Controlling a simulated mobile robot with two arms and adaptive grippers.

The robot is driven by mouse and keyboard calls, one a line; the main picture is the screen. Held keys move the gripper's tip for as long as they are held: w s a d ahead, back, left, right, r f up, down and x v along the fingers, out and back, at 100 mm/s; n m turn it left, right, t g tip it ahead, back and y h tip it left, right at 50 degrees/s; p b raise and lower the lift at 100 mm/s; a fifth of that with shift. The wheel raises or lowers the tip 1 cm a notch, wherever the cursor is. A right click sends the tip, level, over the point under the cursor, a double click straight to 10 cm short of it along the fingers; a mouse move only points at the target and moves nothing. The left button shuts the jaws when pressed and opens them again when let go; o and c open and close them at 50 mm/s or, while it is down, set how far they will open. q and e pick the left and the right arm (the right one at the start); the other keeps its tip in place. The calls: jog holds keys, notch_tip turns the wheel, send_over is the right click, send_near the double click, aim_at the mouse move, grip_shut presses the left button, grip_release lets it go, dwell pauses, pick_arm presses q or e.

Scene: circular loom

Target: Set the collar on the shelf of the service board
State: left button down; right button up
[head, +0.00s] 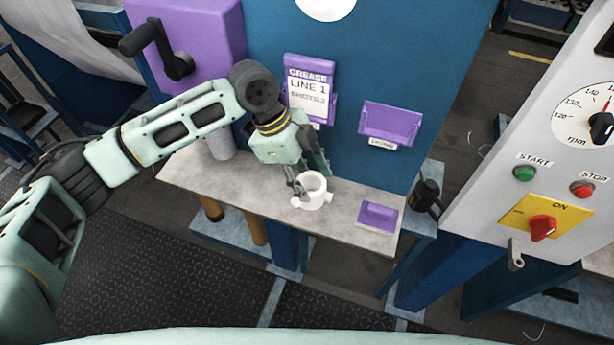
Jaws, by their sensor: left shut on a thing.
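The collar is a white ring with small side lugs (314,195), over the middle of the grey shelf (345,227) of the blue service board (375,75). My left gripper (305,180) reaches down from the left and is shut on the collar's left wall, its fingers at the rim. The collar looks roughly upright. I cannot tell whether its underside touches the shelf or hangs just above it. My right gripper is not in view.
A purple block (379,214) sits at the shelf's right end. A purple wall tray (390,122) and a grease card holder (311,88) are on the board. A pale cylinder (218,143) stands left, partly behind my arm. A control panel (515,215) is right.

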pick_arm(q)
jog(key=shift+f, duration=0.35)
jog(key=c, duration=1.3)
grip_release()
jog(key=o, duration=0.5)
jog(key=shift+c, duration=0.2)
